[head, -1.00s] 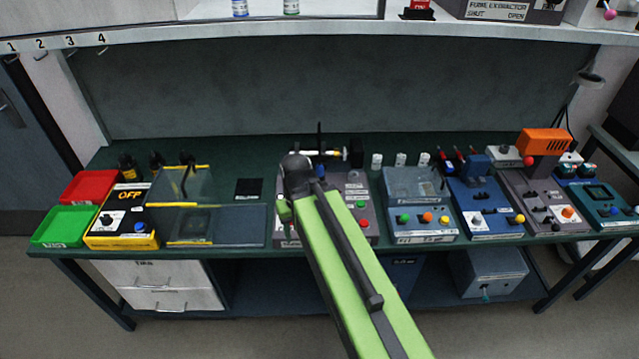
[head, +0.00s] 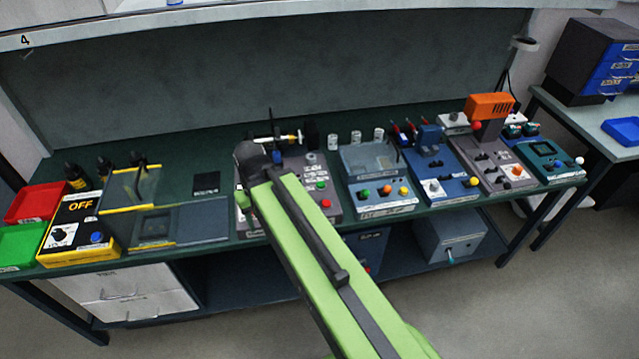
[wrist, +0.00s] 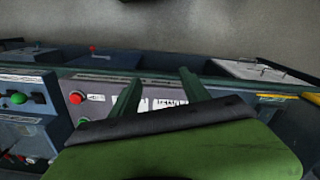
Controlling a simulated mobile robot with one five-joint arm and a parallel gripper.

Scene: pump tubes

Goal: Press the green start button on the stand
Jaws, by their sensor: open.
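The grey stand (head: 300,205) sits mid-bench, partly hidden behind my arm. Its green button (head: 322,187) shows right of my arm, with a red button (head: 325,203) just in front of it. In the wrist view the stand's red button (wrist: 76,97) is left of my fingers, and a small part of the green button (wrist: 83,121) shows below it. My gripper (wrist: 162,92) is open and empty, its two green fingers spread above the stand's labelled front part. In the head view the gripper is mostly hidden by the arm, over the stand's left side.
A blue-grey box (head: 378,208) with green, orange and yellow buttons stands close to the right; its green button (wrist: 18,98) shows in the wrist view. A blue unit (head: 450,188) lies further right. Left are a dark flat panel (head: 203,222) and a yellow-black OFF box (head: 75,240).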

